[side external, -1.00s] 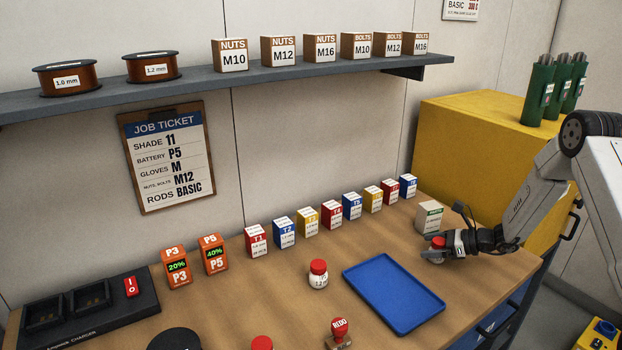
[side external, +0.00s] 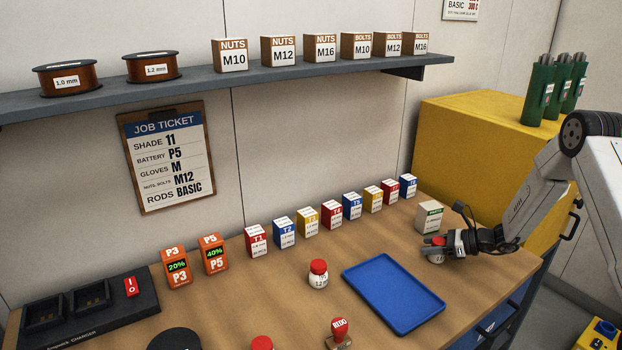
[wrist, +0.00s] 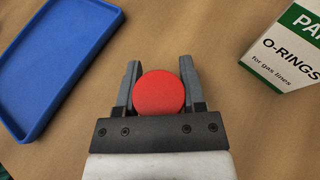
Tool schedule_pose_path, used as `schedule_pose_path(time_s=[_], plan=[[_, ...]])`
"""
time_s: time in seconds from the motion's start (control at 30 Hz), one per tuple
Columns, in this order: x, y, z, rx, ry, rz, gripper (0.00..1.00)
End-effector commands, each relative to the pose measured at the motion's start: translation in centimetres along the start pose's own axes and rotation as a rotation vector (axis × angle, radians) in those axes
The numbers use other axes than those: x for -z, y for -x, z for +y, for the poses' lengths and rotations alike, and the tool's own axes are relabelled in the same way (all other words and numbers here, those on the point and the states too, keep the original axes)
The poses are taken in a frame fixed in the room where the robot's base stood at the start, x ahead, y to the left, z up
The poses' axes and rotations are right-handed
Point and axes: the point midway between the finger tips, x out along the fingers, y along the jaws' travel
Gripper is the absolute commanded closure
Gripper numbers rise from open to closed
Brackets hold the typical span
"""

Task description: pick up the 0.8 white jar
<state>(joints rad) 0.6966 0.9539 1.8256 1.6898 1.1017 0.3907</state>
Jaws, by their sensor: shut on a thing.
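A small white jar with a red lid (side external: 435,254) stands at the right end of the bench. In the wrist view its round red lid (wrist: 160,93) sits between the two grey fingers. My gripper (side external: 438,246) is shut on this jar; the fingers also show in the wrist view (wrist: 158,82). The jar's label is hidden in both views, so its size cannot be read. Another white jar with a red lid (side external: 318,274) stands left of the blue tray (side external: 393,293). A further red lid (side external: 262,343) shows at the bottom edge.
A white and green O-rings box (side external: 429,216) stands just behind my gripper; it is at upper right in the wrist view (wrist: 290,45). A row of T boxes (side external: 331,215) lines the back.

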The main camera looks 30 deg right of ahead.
Motion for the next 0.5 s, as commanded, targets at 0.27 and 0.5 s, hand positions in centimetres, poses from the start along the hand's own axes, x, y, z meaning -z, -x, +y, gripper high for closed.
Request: schedule_pose_path(time_s=[0.27,0.5], plan=[[-0.9,0.3,0.0,0.001,0.001,-0.002,1.0],[-3.1,1.2,-0.1,0.0,0.003,-0.004,1.0]])
